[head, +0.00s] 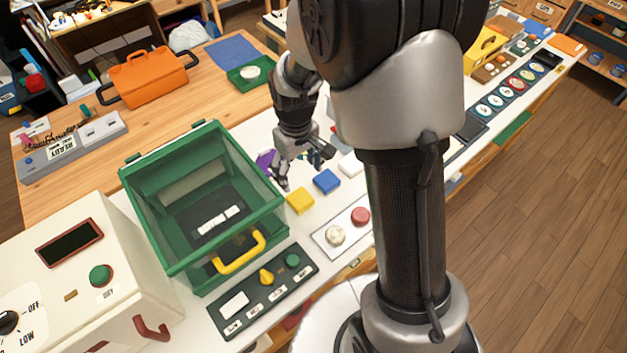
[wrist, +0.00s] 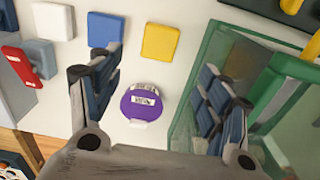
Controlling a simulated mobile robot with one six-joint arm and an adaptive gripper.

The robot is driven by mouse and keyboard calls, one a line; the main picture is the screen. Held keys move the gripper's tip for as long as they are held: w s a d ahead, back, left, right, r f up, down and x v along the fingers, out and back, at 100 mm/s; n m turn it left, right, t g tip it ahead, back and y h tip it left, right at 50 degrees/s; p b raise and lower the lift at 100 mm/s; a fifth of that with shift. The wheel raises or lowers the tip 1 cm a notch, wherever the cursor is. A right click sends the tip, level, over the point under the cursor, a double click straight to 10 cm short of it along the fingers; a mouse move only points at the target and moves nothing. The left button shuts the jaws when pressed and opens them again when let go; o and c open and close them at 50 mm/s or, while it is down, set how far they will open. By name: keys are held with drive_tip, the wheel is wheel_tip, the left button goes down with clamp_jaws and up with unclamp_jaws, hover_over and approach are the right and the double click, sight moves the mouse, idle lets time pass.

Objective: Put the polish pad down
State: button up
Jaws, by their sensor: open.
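A purple round pad (wrist: 141,102) with white labels lies flat on the white counter; I take it for the polish pad, but its lettering is too small to read. In the head view the purple pad (head: 265,160) is partly hidden behind my gripper, close to the green bin. My gripper (head: 304,168) is open and empty above the counter. In the wrist view the pad shows between the spread fingers of my gripper (wrist: 158,82), clear of both.
A green bin (wrist: 190,95) stands right beside the pad, near one finger. A yellow block (head: 300,201), a blue block (head: 327,181) and a white block (head: 350,164) lie nearby. A control panel (head: 262,290) sits in front of the bin.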

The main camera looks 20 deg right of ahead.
drive_tip(key=s+r+m+t, duration=0.1)
drive_tip(key=s+r+t, duration=0.1)
drive_tip(key=s+r, duration=0.6)
drive_tip(key=s+r+m+t, duration=0.1)
drive_tip(key=s+r, duration=0.4)
drive_tip(key=r, duration=0.5)
drive_tip(key=s+r+m+t, duration=0.1)
drive_tip(key=s+r, duration=0.1)
drive_tip(key=s, duration=0.6)
drive_tip(key=shift+r, duration=0.2)
